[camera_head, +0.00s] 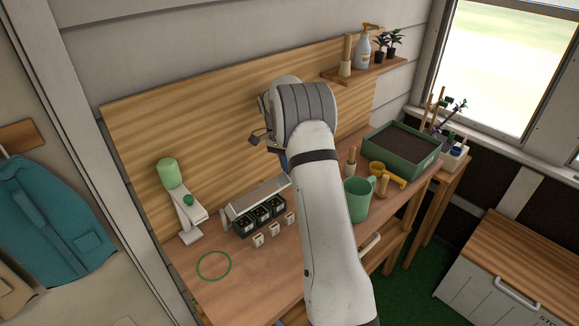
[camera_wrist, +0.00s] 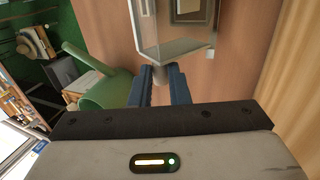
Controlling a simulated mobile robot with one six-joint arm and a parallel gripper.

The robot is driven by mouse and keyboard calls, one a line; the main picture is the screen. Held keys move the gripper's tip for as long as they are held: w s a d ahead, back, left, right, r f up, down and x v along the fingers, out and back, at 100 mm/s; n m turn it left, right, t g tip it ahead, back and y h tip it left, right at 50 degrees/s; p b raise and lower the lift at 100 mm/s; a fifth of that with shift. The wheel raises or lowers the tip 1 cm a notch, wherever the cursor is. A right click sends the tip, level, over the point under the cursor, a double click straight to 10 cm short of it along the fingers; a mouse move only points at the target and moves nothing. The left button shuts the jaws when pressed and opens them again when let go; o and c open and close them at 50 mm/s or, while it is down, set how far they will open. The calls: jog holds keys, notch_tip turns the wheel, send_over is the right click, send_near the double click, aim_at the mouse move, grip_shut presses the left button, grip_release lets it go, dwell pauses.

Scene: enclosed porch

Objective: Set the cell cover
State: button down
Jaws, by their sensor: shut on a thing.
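A clear cover with a pale rim (camera_wrist: 178,47) fills the top middle of the wrist view. My gripper (camera_wrist: 160,78) has its blue fingers shut on the grey knob of this cover. In the head view my arm hides most of my gripper (camera_head: 283,158). The cover (camera_head: 255,194) shows there as a pale see-through box just behind and above a row of black cells (camera_head: 262,216) on the bench. I cannot tell whether the cover touches the cells. Small white tags (camera_head: 274,229) stand in front of the cells.
A green mug-like can (camera_head: 358,198) and a green soil tray (camera_head: 432,157) stand to the right on the bench (camera_head: 260,285). A white device with a green top (camera_head: 180,200) stands left. A green ring (camera_head: 214,266) marks bare bench at the front left. A wooden backboard (camera_head: 190,120) rises behind.

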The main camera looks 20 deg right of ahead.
jog(key=shift+w+d, duration=0.1)
jog(key=shift+w, duration=0.05)
jog(key=c, duration=1.4)
grip_release()
jog(key=shift+w+f, duration=0.1)
jog(key=shift+w, duration=0.05)
jog(key=shift+o, duration=0.2)
notch_tip(320, 180, up, 10)
jog(key=b, duration=0.2)
jog(key=shift+c, duration=0.2)
